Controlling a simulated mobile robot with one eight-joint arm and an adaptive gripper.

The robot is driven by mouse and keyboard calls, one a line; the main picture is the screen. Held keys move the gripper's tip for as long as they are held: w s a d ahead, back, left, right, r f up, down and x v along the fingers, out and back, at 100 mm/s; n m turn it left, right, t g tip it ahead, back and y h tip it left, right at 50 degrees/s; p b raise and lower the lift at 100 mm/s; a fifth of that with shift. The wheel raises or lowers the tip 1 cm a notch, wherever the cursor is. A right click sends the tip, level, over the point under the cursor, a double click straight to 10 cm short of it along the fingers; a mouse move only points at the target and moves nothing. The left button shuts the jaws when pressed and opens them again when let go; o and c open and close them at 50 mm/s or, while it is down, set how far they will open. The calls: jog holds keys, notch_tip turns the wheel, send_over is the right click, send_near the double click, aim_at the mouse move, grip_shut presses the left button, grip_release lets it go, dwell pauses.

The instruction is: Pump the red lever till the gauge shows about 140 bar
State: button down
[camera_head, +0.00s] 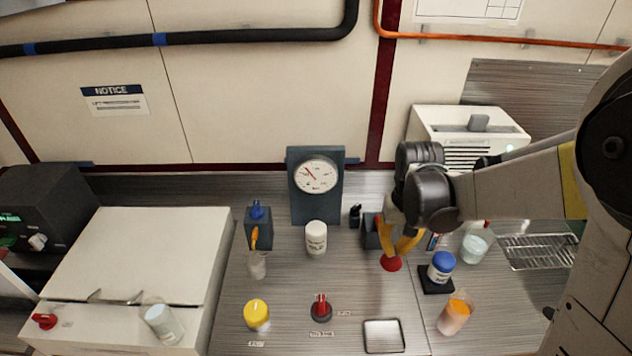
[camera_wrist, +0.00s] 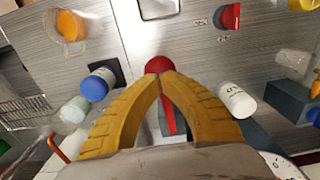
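The red lever (camera_wrist: 169,117) has a round red knob (camera_wrist: 158,65); the knob also shows in the head view (camera_head: 391,264). The lever runs back to a dark box (camera_head: 371,233). My gripper (camera_wrist: 161,77) points down with its yellow fingertips together at the knob; it also shows in the head view (camera_head: 393,255). The tips cover part of the knob, and whether they touch it is unclear. The gauge (camera_head: 316,175) is a white dial on a dark upright panel. Its red needle points to the upper left; the numbers are too small to read.
A white bottle (camera_head: 316,239) stands before the gauge. A blue-capped jar (camera_head: 442,266) and an orange-filled cup (camera_head: 455,313) are right of the knob. A metal tray (camera_head: 383,336), a red-handled switch (camera_head: 321,309) and a yellow-capped jar (camera_head: 256,314) are nearer the front.

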jog(key=shift+f+b, duration=3.75)
jog(key=shift+f, duration=0.85)
jog(key=shift+r, duration=0.15)
notch_tip(320, 180, up, 10)
jog(key=p, duration=0.7)
jog(key=shift+p, duration=0.35)
notch_tip(320, 180, down, 9)
jog(key=b, duration=0.7)
jog(key=shift+r, duration=0.1)
